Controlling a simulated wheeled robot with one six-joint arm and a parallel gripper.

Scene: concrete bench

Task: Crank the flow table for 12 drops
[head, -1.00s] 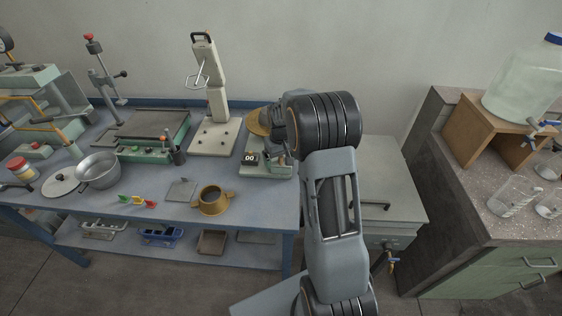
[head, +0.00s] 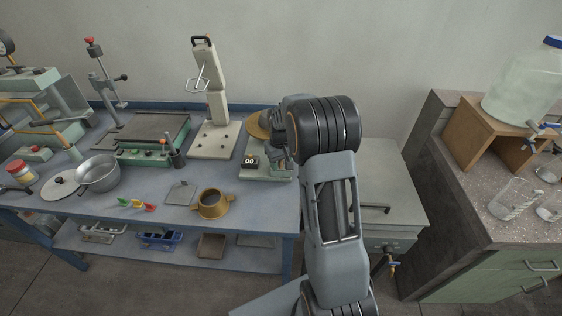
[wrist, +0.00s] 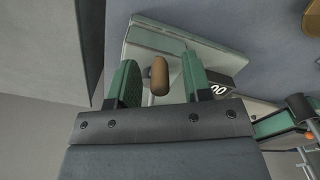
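The flow table has a pale base (head: 262,172), a round brass top (head: 257,126) and a black counter (head: 251,161) reading 00. In the wrist view the counter (wrist: 216,89) shows at the right, partly behind a finger. The crank's brown wooden knob (wrist: 159,78) stands between the green fingertips of my gripper (wrist: 160,72). The gripper is open, with gaps visible on both sides of the knob. In the head view my gripper (head: 277,132) is over the table's right side, and my wrist hides the knob and part of the brass top.
A brass mould (head: 212,206) and a flat plate (head: 181,193) lie front left of the flow table. A tall beige apparatus (head: 215,105) stands to its left. A grey cabinet (head: 385,190) stands right of the bench.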

